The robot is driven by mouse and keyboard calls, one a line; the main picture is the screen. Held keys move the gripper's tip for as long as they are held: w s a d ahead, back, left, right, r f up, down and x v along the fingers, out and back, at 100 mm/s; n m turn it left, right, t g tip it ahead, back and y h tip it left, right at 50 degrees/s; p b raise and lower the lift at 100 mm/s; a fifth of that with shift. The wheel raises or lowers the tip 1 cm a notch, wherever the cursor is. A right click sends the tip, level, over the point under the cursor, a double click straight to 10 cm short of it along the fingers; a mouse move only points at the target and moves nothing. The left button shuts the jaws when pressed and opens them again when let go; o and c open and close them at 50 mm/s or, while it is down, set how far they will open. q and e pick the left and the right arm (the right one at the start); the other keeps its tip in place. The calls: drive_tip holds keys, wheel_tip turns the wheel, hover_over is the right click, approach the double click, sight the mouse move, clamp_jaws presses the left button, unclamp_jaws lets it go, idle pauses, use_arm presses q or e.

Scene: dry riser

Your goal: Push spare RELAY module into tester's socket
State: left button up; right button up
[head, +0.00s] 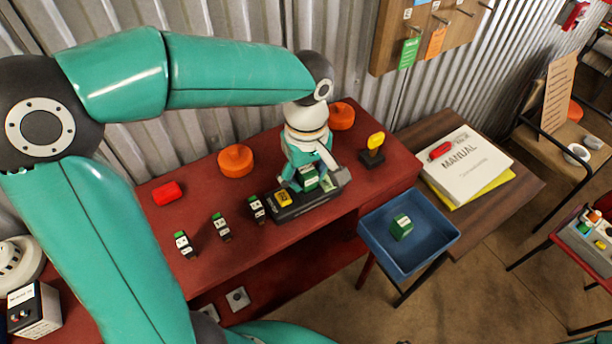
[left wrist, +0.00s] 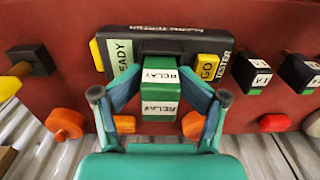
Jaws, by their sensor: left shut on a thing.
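The tester (head: 296,211) is a dark box on the red bench, with a yellow GO button; in the left wrist view the tester (left wrist: 208,43) also shows a pale READY display. My left gripper (head: 306,184) is over the tester, shut on a green and white RELAY module (head: 310,173). In the left wrist view the module (left wrist: 160,92) sits between the fingers of the left gripper (left wrist: 160,103), lined up between READY and GO. The socket is hidden beneath the module; I cannot tell how deep the module sits. My right gripper is not in view.
A blue tray (head: 378,238) at right holds another green module (head: 401,227). Several small labelled modules (head: 221,227) stand left of the tester. Orange knobs (head: 236,160), a red piece (head: 167,193) and a yellow-topped switch (head: 373,150) are nearby. A manual (head: 468,165) lies on the side table.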

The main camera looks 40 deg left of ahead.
sight(306, 169)
use_arm(q)
drive_tip(key=shift+r+p, duration=0.5)
wheel_tip(306, 169, up, 12)
drive_tip(key=shift+r+p, duration=0.2)
drive_tip(key=shift+p, duration=0.15)
